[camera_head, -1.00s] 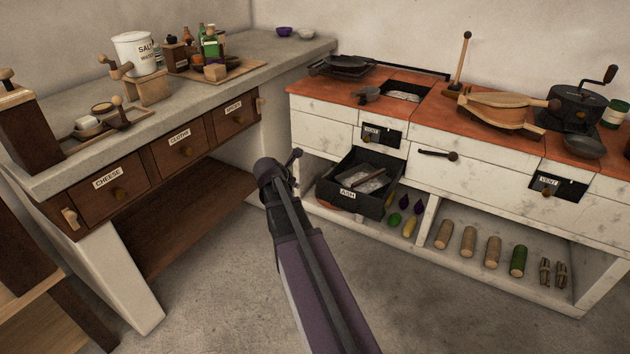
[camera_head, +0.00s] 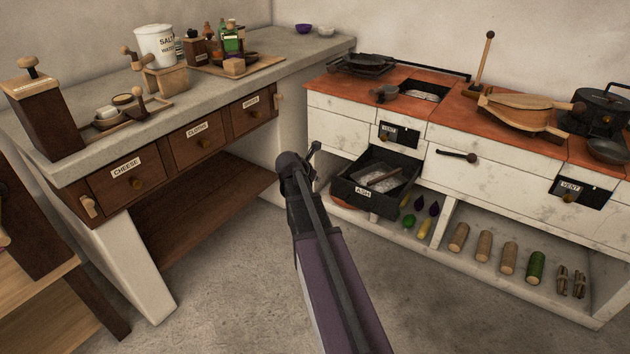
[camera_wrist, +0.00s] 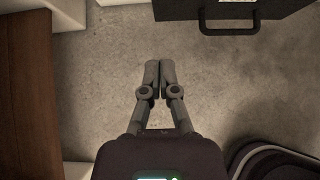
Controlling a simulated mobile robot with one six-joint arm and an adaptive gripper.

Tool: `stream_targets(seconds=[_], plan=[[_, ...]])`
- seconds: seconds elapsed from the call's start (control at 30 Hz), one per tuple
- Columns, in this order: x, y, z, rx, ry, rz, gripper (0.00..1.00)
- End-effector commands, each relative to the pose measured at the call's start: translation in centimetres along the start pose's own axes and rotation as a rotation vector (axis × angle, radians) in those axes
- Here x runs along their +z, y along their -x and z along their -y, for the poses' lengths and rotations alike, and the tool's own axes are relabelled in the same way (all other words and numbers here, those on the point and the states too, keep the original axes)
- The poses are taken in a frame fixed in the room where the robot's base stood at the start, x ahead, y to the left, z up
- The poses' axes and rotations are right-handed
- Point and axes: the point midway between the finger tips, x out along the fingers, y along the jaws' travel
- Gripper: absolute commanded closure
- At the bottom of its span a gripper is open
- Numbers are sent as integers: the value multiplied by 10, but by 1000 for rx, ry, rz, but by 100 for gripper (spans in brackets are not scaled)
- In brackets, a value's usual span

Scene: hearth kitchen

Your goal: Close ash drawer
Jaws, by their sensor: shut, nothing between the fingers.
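The ash drawer (camera_head: 362,192) is a black open-topped box with an ASH label, pulled out from the white stove (camera_head: 345,118). A small shovel-like tool with a wooden handle (camera_head: 382,177) lies on pale ash inside it. My gripper (camera_head: 316,148) appears left of the drawer in the head view, apart from it. In the wrist view my gripper (camera_wrist: 159,68) points at the floor with its fingers together and nothing between them. The drawer's dark front and its handle (camera_wrist: 230,27) show at the upper right of that view, clear of the fingers.
Beneath the drawer a low shelf holds vegetables (camera_head: 420,215) and several logs (camera_head: 484,245). A stone counter (camera_head: 95,145) with drawers labelled CHEESE and CLOTHS stands at the left. The floor (camera_head: 230,275) between counter and stove is clear.

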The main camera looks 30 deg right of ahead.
Motion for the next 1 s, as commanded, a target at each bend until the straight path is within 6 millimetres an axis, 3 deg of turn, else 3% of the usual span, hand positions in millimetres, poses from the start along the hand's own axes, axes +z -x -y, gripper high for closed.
stream_targets(seconds=[0.77, 1.0], plan=[[-2, -87, 0, -1, -1, 0, 100], [21, -104, 0, -1, -1, 0, 100]])
